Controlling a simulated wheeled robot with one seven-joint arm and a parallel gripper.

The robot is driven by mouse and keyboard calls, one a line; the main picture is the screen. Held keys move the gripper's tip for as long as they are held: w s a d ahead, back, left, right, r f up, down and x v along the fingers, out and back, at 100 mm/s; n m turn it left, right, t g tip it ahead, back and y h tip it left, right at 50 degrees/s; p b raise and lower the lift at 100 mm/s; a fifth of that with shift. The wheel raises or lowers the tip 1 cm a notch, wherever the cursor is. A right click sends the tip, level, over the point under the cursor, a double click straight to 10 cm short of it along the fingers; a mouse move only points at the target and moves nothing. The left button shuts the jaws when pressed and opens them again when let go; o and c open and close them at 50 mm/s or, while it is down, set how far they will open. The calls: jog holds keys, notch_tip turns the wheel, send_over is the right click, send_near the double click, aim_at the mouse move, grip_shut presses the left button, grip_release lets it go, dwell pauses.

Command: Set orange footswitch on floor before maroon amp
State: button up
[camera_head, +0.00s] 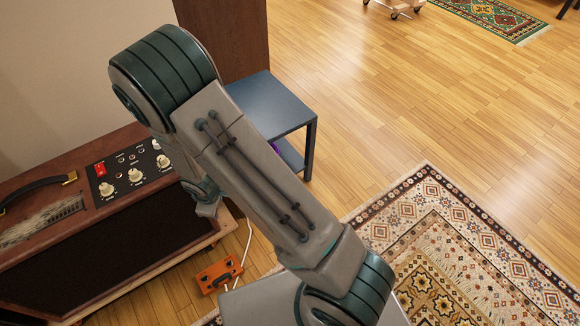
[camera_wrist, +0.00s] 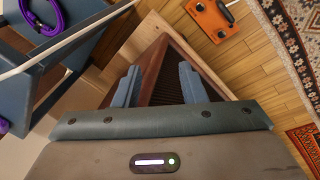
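The maroon amp (camera_head: 115,152) stands at the left in the head view, with a dark grille and a control panel with knobs and a red switch. The orange footswitch (camera_head: 218,274) lies on the wood floor in front of the amp's right end, apart from it. It also shows at the top of the wrist view (camera_wrist: 210,18). My gripper (camera_wrist: 160,78) is open and empty, its two fingers spread above a corner of the amp (camera_wrist: 193,56). In the head view my arm hides most of the gripper, near the amp's right end.
A blue-grey shelf table (camera_head: 272,103) stands right of the amp; a purple cable coil (camera_wrist: 57,22) lies on it. A pale cord (camera_head: 247,240) runs on the floor by the footswitch. A patterned rug (camera_head: 480,235) lies at the right. Open wood floor lies beyond.

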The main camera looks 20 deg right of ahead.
jog(key=d+r+m, duration=0.4)
jog(key=d+r, duration=0.2)
jog(key=r, duration=0.5)
jog(key=s+d+r+m+g, duration=0.1)
jog(key=s+d+r+m, duration=0.7)
jog(key=s+d+r, duration=0.3)
jog(key=s+r, duration=0.4)
jog(key=r, duration=0.1)
jog(key=shift+d+r, duration=0.15)
jog(key=shift+r, duration=0.25)
